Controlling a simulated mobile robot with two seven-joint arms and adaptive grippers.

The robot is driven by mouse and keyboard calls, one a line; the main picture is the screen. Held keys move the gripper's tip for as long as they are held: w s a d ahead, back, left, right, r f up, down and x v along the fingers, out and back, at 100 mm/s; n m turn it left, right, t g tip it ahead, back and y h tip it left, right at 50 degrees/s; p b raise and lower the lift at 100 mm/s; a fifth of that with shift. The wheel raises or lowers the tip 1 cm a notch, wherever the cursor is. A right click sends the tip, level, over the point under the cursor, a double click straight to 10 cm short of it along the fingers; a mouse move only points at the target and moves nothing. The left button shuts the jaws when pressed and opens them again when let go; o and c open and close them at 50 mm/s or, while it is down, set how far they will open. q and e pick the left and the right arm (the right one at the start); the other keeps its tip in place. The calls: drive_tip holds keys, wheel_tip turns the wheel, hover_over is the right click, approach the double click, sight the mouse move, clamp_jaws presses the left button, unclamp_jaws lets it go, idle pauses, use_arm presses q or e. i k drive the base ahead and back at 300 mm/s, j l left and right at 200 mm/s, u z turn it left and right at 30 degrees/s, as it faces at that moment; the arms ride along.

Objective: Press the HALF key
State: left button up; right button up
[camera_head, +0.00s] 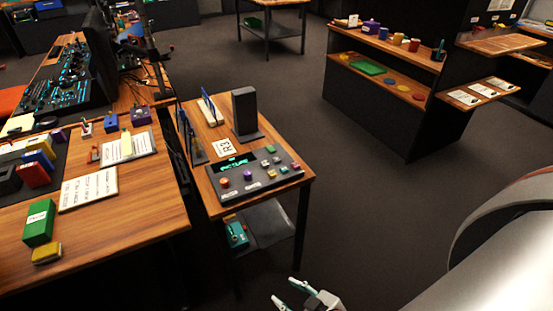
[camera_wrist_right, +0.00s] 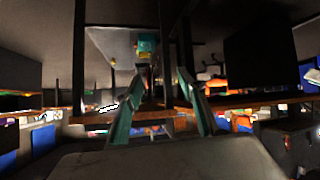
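The key labels are too small to read, so I cannot tell which is the HALF key. My right gripper (camera_head: 290,294) is at the bottom edge of the head view, in front of the small table and well apart from the panel. In the right wrist view its two teal fingers (camera_wrist_right: 160,103) stand apart with nothing between them. My left gripper is not in view.
The small table (camera_head: 213,207) also carries a dark upright block (camera_head: 244,108) and an R3 card (camera_head: 227,146). Its lower shelf holds a teal item (camera_head: 236,233). A cluttered desk (camera_head: 120,215) stands left, shelving (camera_head: 375,115) back right. The floor between is clear.

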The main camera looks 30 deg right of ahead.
sight(276, 160)
drive_tip(key=i+l+u, duration=0.1)
drive_tip(key=l+u, duration=0.2)
drive_tip(key=l, duration=0.4)
drive_tip(key=l+u, duration=0.25)
drive_tip(key=l, duration=0.4)
drive_tip(key=l+u, duration=0.3)
drive_tip(key=l, duration=0.4)
drive_tip(key=k+l+u, duration=0.25)
drive_tip(key=l, duration=0.45)
drive_tip(key=i, duration=0.05)
